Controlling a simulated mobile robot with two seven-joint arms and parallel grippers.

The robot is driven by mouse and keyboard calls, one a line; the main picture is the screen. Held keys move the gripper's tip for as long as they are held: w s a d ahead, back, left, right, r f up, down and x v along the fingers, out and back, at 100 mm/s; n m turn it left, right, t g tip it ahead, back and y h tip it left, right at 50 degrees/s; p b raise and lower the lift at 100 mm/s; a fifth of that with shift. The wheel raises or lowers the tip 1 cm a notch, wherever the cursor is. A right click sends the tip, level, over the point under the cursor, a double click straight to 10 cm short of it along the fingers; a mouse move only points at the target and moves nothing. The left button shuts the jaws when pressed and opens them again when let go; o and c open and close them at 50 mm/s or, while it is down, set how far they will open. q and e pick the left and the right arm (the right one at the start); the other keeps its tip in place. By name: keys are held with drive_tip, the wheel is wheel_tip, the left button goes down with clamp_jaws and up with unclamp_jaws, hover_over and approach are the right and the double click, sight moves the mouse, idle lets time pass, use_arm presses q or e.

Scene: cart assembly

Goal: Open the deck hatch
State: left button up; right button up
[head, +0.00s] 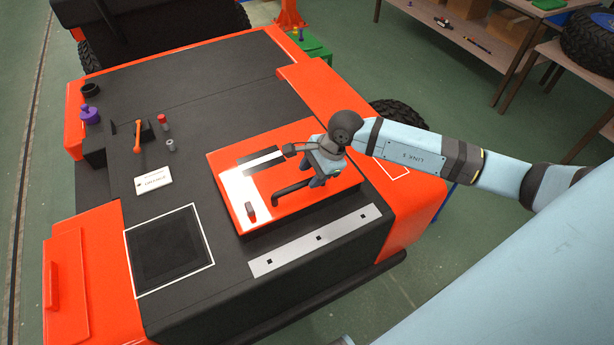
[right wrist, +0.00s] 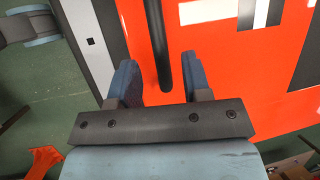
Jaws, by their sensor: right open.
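The deck hatch (head: 310,203) is a glossy orange panel lying shut and flat on the cart's dark deck. A black bar handle (head: 284,192) stands on it. My right gripper (head: 313,176) is over the hatch at the handle's far end, coming in from the right. In the right wrist view its two blue-grey fingers (right wrist: 151,78) are apart, and the black handle (right wrist: 158,40) runs up between them, closer to the right finger. I cannot tell whether they touch. The orange hatch (right wrist: 235,75) fills the right of that view. My left gripper is not in view.
A grey metal strip (head: 315,241) lies in front of the hatch. Left of it are a white label card (head: 153,181), an orange-handled lever (head: 138,137), a purple knob (head: 91,115) and a white-outlined black square (head: 167,250). Wooden shelves (head: 475,38) stand at the back right.

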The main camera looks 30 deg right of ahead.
sight(305, 182)
drive_tip(key=shift+x, duration=1.55)
drive_tip(key=shift+c, duration=0.2)
clamp_jaws()
drive_tip(key=shift+r, duration=0.1)
